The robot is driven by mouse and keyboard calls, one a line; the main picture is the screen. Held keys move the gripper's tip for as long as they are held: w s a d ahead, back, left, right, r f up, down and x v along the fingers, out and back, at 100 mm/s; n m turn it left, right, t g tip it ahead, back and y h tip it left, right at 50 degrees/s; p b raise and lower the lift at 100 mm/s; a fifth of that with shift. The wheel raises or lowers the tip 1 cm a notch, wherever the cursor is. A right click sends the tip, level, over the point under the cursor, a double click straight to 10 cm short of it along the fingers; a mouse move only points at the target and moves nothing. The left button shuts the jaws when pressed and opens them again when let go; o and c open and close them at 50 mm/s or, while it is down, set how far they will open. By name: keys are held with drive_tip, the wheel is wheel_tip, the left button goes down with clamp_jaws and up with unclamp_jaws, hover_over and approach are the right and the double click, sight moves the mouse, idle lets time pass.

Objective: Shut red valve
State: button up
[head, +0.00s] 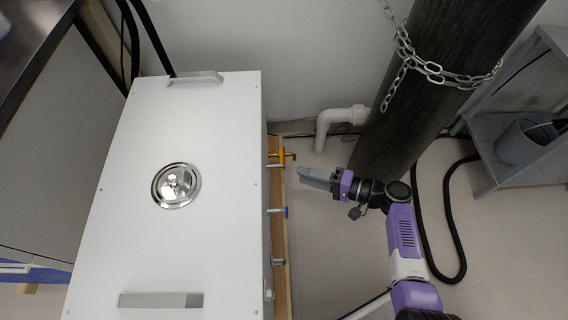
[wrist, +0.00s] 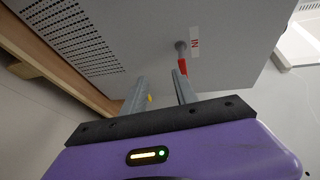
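The red valve is on the right side of the white distiller box (head: 225,140). In the head view a small red part (head: 282,165) shows beside a yellow fitting (head: 283,155). In the wrist view the red handle (wrist: 183,67) hangs from a grey stub, next to a label reading "IN". My gripper (head: 301,174) is just right of the red part in the head view, apparently not touching it. In the wrist view my gripper (wrist: 158,76) has its two fingers apart with nothing held between them. The red handle lies just beyond the right fingertip.
A blue-handled valve (head: 286,212) and another grey stub (head: 279,261) sit nearer along the same side. A dark cylinder with a chain (head: 433,72) stands behind my arm. A white pipe (head: 340,122) and a black hose (head: 452,225) are near the floor.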

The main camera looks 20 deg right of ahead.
sight(284, 153)
drive_tip(key=shift+w+a+r+t+y+b, duration=0.2)
drive_tip(key=shift+w+a+r+y+b, duration=0.3)
drive_tip(key=shift+w, duration=0.95)
drive_tip(key=shift+w+a+r+t+y+b, duration=0.2)
drive_tip(key=shift+w+a+r+b, duration=0.4)
drive_tip(key=shift+w, duration=0.85)
drive_tip(key=shift+w+a+r+t+y+b, duration=0.25)
drive_tip(key=shift+w+a+b, duration=0.35)
drive_tip(key=shift+w, duration=0.85)
drive_tip(key=shift+a, duration=0.1)
clamp_jaws()
